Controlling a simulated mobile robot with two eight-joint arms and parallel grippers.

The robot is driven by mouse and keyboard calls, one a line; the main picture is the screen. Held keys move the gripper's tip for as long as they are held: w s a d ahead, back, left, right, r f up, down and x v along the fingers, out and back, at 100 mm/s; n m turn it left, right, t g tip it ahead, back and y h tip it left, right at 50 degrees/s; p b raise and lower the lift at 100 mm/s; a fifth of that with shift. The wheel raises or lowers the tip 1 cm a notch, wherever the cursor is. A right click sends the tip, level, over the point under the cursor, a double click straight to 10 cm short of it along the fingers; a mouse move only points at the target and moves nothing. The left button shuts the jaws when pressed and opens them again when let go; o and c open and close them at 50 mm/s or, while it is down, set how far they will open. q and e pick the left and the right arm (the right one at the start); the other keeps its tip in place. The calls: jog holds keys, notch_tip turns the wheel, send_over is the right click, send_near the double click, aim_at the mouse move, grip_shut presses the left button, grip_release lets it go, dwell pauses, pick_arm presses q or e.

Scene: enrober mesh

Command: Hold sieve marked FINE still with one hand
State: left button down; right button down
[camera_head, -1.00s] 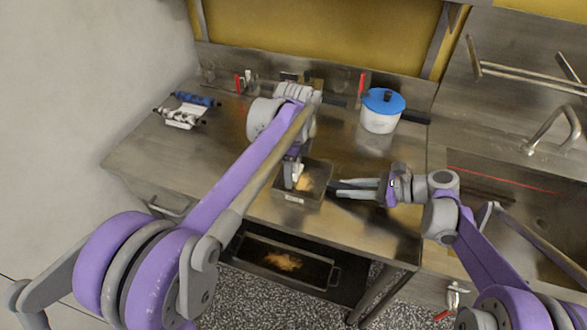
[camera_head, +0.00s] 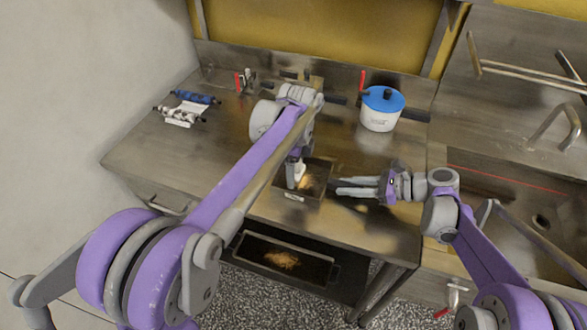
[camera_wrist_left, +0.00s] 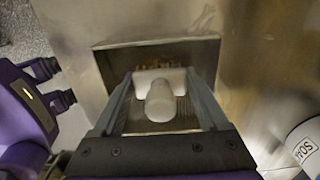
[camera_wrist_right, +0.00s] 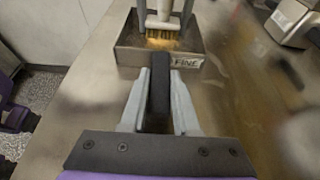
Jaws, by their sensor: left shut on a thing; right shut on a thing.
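The sieve marked FINE (camera_head: 316,203) is a square metal box at the table's front edge. Its FINE label and front wall show in the right wrist view (camera_wrist_right: 130,56). My right gripper (camera_head: 340,187) is shut on the sieve's black handle (camera_wrist_right: 160,88), to the right of the box. My left gripper (camera_head: 296,170) is shut on a brush (camera_wrist_left: 160,102) with a pale handle. The brush's bristles (camera_wrist_right: 161,40) are down inside the sieve, over orange-brown material; whether they touch the mesh I cannot tell.
A tray (camera_head: 252,259) with orange powder sits below the table front. A white pot with a blue lid (camera_head: 382,100) stands at the back right. Roller tools (camera_head: 180,115) lie at the left. A sink (camera_head: 542,220) is at the right. The table's left middle is clear.

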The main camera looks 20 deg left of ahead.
aim_at(307, 181)
pick_arm(q)
jog(key=shift+d, duration=1.75)
jog(key=shift+a+f, duration=0.15)
jog(key=shift+a, duration=2)
jog(key=shift+d+r, duration=0.2)
jog(key=shift+d, duration=0.95)
jog(key=shift+d+f, duration=0.1)
jog(key=shift+d, duration=0.85)
jog(key=shift+a+f, duration=0.1)
jog(key=shift+a, duration=1)
